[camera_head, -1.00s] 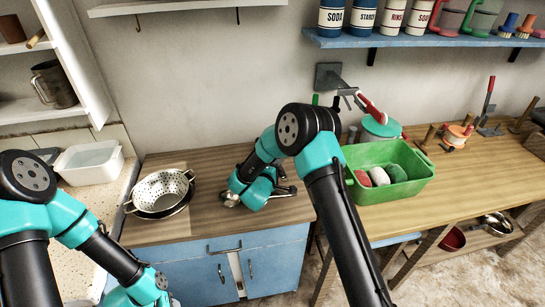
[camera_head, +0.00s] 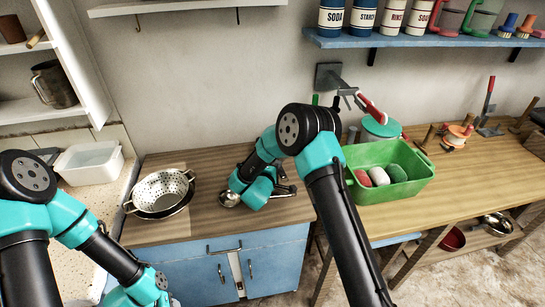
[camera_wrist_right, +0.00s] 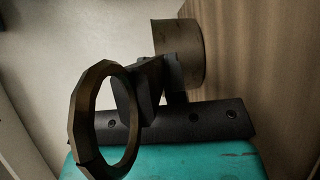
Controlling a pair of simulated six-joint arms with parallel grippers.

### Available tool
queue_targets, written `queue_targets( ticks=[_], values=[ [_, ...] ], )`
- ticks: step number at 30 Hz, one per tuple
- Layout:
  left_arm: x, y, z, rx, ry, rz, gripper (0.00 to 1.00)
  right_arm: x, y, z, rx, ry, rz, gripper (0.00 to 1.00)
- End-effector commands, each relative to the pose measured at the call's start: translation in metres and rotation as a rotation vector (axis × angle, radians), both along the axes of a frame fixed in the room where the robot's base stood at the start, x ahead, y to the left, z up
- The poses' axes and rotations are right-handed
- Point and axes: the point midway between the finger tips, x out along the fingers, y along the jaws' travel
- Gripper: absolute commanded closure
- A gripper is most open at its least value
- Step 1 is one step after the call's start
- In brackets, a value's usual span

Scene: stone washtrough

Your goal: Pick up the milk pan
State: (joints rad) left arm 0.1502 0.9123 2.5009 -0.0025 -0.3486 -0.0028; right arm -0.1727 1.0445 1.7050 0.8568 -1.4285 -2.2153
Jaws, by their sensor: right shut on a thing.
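The milk pan shows in part in the head view as a small round metal piece (camera_head: 229,199) beside my right gripper, low over the wooden worktop; my teal wrist covers the rest. In the right wrist view a dull metal cylinder (camera_wrist_right: 179,52) and a brown ring (camera_wrist_right: 76,125) show on either side of the dark jaws of my right gripper (camera_wrist_right: 153,84), which is shut on the pan. Its exact grip point is hard to make out. My left arm reaches down at the lower left; its gripper is outside the picture.
A colander (camera_head: 162,190) sits in a dark pan left of my right gripper. A green tub (camera_head: 405,188) with several rounded items stands to the right. A white basin (camera_head: 90,164) is at far left. The worktop's front edge (camera_head: 220,238) is close.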

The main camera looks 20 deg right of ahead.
Motion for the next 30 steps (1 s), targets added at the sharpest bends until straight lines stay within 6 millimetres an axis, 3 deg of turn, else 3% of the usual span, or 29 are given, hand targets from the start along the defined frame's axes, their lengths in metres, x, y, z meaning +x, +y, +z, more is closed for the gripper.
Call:
queue_targets(
  ticks=[20,30],
  values=[
    [0.0,0.0,0.0,0.0,0.0,0.0,0.57,0.001,0.0,0.003,0.0,-0.004,0.0,1.0],
    [0.0,0.0,0.0,0.0,0.0,0.0,0.57,0.001,0.0,0.036,0.001,-0.007,0.0,1.0]
  ],
)
